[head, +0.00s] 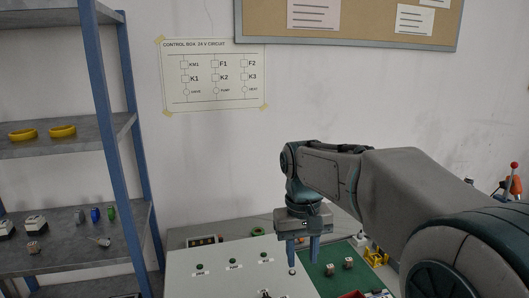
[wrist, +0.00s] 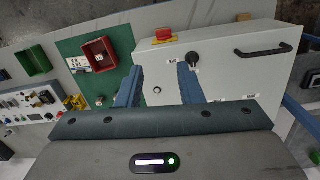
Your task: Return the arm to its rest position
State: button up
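My arm (head: 405,185) reaches from the lower right toward the middle of the head view. My gripper (head: 303,262) points down over the right edge of a pale control box (head: 225,275). In the wrist view, my gripper (wrist: 160,67) has its two blue fingers well apart, with nothing between them. The box (wrist: 225,70) lies beyond the fingers. I cannot tell the exact height of the fingertips above it.
A green mat (head: 330,283) with small parts lies right of the box. A red bin (wrist: 98,53) stands on the mat. A blue-posted shelf (head: 70,140) stands at the left. A red-topped device (head: 514,183) is at the far right. The box has a black handle (wrist: 263,51).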

jog(key=s+d+f+m+t, duration=0.1)
jog(key=s+d+f+t, duration=0.1)
jog(key=s, duration=0.5)
jog(key=s+d+f+m+t, duration=0.1)
jog(key=s+d+f+t, duration=0.1)
jog(key=s+d, duration=0.3)
jog(key=s+f, duration=0.1)
jog(key=s, duration=0.2)
jog(key=shift+s+f, duration=0.15)
jog(key=shift+f, duration=0.2)
jog(key=shift+o, duration=0.3)
jog(key=shift+d, duration=0.2)
